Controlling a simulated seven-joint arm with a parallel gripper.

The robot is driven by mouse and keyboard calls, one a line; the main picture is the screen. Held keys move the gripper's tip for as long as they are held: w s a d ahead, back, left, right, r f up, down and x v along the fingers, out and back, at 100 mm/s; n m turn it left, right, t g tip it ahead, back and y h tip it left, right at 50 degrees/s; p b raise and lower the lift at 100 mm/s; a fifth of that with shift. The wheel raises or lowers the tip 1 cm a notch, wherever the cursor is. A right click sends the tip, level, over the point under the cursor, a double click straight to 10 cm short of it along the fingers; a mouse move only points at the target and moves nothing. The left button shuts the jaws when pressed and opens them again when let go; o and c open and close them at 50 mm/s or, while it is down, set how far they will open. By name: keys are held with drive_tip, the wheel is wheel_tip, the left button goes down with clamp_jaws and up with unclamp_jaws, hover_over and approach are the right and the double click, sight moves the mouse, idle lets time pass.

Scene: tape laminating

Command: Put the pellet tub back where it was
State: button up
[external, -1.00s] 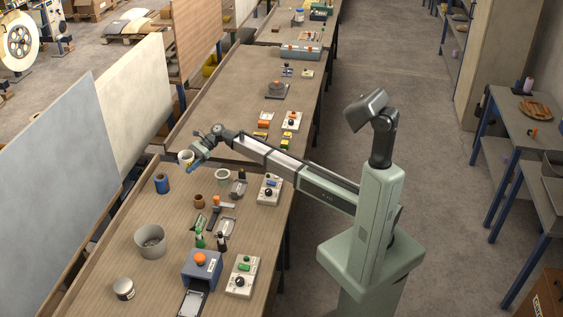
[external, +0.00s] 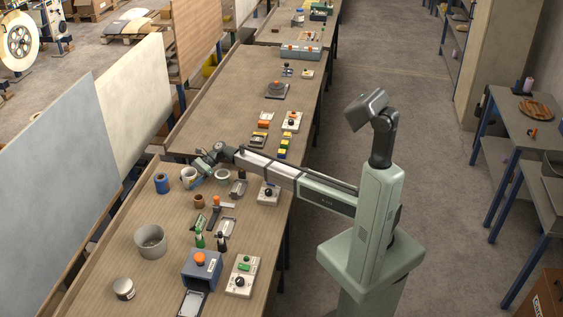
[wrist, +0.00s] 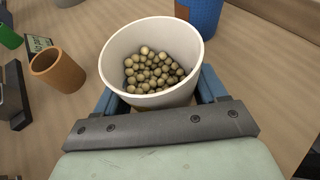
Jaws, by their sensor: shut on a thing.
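The pellet tub (wrist: 114,70) is white and open at the top, with many tan pellets inside. My gripper (wrist: 158,92) is shut on it, with a blue finger on either side. The tub looks upright. In the external view the tub (external: 188,175) is low over the far left part of the near bench, between the blue roll and a pale cup, with my gripper (external: 197,168) at its right. I cannot tell whether its base touches the bench.
A blue roll (external: 161,184) stands close to the tub's left. A pale cup (external: 222,176) stands to its right, and a brown cup (external: 199,202) in front. A grey pot (external: 150,242) stands farther forward on the bench (external: 105,250). The bench's raised back edge is nearby.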

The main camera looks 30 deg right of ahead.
drive_tip(key=o, duration=1.1)
drive_tip(key=shift+f, duration=0.1)
drive_tip(key=v, duration=0.3)
drive_tip(key=shift+d+r, duration=0.1)
drive_tip(key=shift+r, duration=0.3)
wheel_tip(320, 180, up, 5)
drive_tip(key=shift+f, duration=0.1)
drive_tip(key=shift+r, duration=0.7)
